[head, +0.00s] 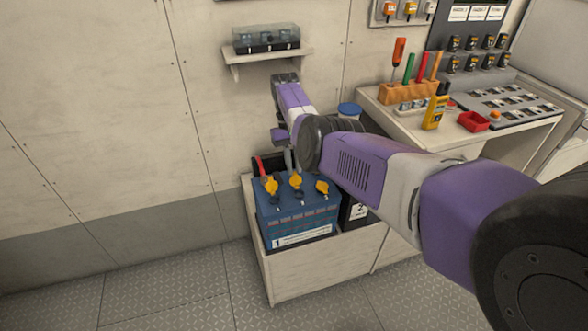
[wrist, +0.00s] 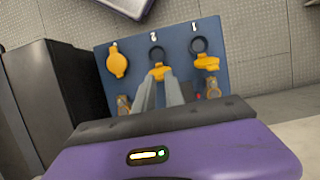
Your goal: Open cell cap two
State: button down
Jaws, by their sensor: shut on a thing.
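The blue battery (head: 298,212), marked 1 on its front label, sits in a pale bin and carries three yellow caps. In the wrist view, cap two (wrist: 160,73) is the middle one. It is tilted off its dark round opening (wrist: 156,54), towards my gripper. My gripper (wrist: 160,84) is shut on this cap, its grey fingers either side of it; in the head view its tip is partly hidden above the battery. Cap one (wrist: 207,63) is swung back from its opening (wrist: 199,46). Cap three (wrist: 117,62) covers its opening.
A second, dark battery (head: 353,212) marked 2 stands to the right, partly behind my arm. A wall shelf (head: 266,55) holds a clear-lidded box. The bench at right carries a tool block (head: 408,93), a yellow meter (head: 435,110) and a red tray (head: 473,121).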

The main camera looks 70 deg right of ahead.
jog(key=shift+f, duration=0.2)
jog(key=c, duration=1.4)
grip_release()
jog(key=shift+r, duration=0.1)
jog(key=b+v, duration=0.1)
jog(key=v, duration=0.6)
jog(key=shift+d+r, duration=0.15)
jog(key=shift+r, duration=0.2)
jog(key=shift+w, duration=0.15)
